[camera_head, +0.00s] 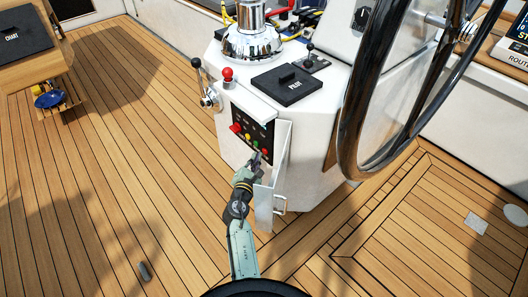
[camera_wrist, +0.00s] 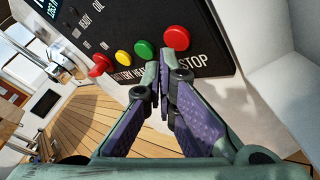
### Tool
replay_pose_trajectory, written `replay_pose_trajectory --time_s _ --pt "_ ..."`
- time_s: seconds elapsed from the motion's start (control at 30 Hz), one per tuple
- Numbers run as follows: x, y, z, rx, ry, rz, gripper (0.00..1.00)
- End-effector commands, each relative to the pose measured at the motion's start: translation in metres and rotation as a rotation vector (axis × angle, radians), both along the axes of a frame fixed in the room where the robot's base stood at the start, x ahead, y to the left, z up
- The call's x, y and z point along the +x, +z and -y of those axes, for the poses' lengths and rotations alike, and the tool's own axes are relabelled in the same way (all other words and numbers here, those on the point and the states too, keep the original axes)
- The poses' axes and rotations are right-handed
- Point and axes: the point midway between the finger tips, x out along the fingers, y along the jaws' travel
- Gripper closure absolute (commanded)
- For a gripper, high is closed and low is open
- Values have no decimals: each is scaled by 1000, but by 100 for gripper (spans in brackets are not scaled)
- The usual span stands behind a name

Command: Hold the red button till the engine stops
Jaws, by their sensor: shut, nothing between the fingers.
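The red button (camera_wrist: 176,37) sits at the right end of a row on the black engine panel (camera_wrist: 205,30), beside the word STOP. My gripper (camera_wrist: 164,66) is shut and empty, its fingertips just below the red button in the wrist view. I cannot tell whether they touch it. In the head view my gripper (camera_head: 258,160) is at the lower part of the panel (camera_head: 239,115), on the side of the white pedestal, and the button is hard to make out there.
Green (camera_wrist: 143,49) and yellow (camera_wrist: 123,58) buttons and a red knob (camera_wrist: 100,66) share the panel. An open white door (camera_head: 265,205) stands right of my gripper. A large steering wheel (camera_head: 352,90) is at the right. The teak deck (camera_head: 130,150) at the left is mostly clear.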

Motion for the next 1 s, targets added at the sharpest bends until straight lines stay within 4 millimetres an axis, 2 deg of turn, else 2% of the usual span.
replay_pose_trajectory --time_s 1.0 --pt "6 0 9 0 -1 -1 100"
